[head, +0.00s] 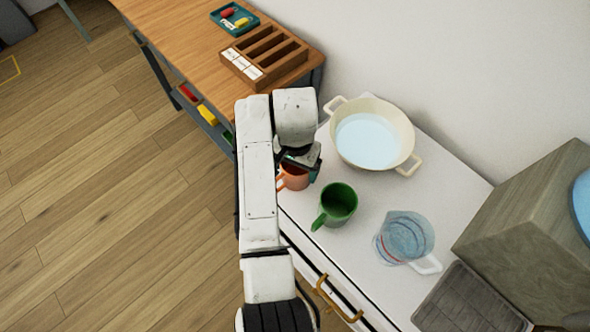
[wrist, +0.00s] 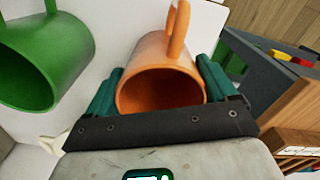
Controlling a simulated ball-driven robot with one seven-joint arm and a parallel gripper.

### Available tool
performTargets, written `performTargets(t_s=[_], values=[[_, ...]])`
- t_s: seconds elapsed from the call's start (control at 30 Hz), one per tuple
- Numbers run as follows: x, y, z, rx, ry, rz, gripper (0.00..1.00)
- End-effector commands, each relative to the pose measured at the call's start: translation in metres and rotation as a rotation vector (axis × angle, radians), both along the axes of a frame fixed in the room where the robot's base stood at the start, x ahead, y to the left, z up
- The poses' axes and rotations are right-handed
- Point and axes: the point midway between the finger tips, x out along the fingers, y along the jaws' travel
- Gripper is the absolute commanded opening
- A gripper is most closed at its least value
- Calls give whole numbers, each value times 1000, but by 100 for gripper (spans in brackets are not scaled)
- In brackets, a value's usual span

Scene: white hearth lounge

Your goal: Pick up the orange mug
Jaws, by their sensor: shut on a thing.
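The orange mug (head: 293,178) stands at the left edge of the white counter in the head view, partly hidden by my arm. In the wrist view the orange mug (wrist: 160,72) sits between the two green fingers, its open mouth facing the camera and its handle at the top. My gripper (wrist: 160,90) is shut on the mug, one finger on each side of its body. In the head view my gripper (head: 302,160) is at the mug's rim. I cannot tell whether the mug's base touches the counter.
A green mug (head: 338,203) stands close to the right of the orange one. A cream pot (head: 402,122) is behind, a clear jug (head: 404,238) further right. A wooden table (head: 185,40) with a slotted box (head: 262,56) is beyond. Bare counter (head: 375,195) lies between pot and jug.

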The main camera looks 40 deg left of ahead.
Motion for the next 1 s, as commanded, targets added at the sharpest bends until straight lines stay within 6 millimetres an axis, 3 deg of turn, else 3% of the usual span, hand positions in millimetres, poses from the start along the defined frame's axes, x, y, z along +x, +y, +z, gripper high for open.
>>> performTargets(t_s=[0.47, 0.63, 1.0], values=[[1, 1, 9, 2, -3, 0, 43], [1, 1, 34, 5, -5, -1, 43], [-59, -1, 103, 0, 0, 4, 43]])
